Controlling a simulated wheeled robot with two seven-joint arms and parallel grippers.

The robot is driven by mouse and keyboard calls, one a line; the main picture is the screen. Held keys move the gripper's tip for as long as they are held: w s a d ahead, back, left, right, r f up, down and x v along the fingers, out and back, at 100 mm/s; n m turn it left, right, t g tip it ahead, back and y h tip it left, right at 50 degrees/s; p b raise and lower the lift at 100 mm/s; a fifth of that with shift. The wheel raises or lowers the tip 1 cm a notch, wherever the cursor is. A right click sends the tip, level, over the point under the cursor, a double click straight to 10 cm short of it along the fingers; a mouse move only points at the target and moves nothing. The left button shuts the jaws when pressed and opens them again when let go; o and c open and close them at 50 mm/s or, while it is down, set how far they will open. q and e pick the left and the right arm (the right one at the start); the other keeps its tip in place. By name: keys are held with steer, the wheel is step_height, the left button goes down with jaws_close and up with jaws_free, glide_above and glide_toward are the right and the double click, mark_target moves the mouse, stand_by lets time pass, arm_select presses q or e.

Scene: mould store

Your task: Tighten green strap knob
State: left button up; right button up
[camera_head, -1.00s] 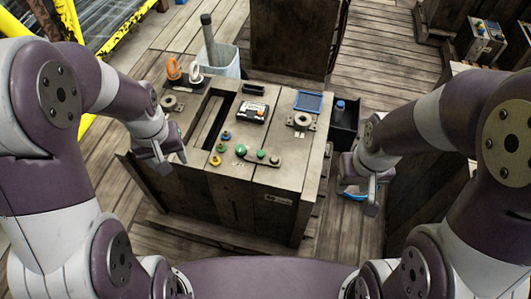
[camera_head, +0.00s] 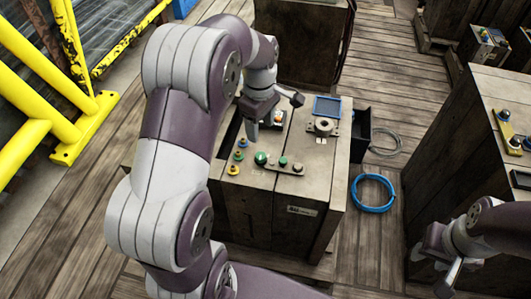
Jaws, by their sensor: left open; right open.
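A large green knob (camera_head: 260,158) and a smaller green knob (camera_head: 283,161) sit on a flat strap (camera_head: 272,166) on top of the wooden crate (camera_head: 317,178). I cannot tell which is the strap knob. My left gripper (camera_head: 275,117) is open and empty above the crate top, beyond the green knobs and apart from them. It partly hides the device with an orange part (camera_head: 278,116). My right gripper (camera_head: 438,268) is open and empty at the lower right, away from the crate.
Yellow and blue small knobs (camera_head: 233,169) stand left of the large green knob. A round flanged fitting (camera_head: 323,127) and a blue-framed tray (camera_head: 327,107) are at the crate's right. A blue hose coil (camera_head: 373,192) lies on the floor. Another wooden crate (camera_head: 450,135) stands at right.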

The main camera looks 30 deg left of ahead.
mark_target(261, 156)
arm_select(q)
step_height(261, 156, down, 11)
steer(key=shift+f+b, duration=0.1)
steer(key=shift+b, duration=1.1)
steer(key=c, duration=1)
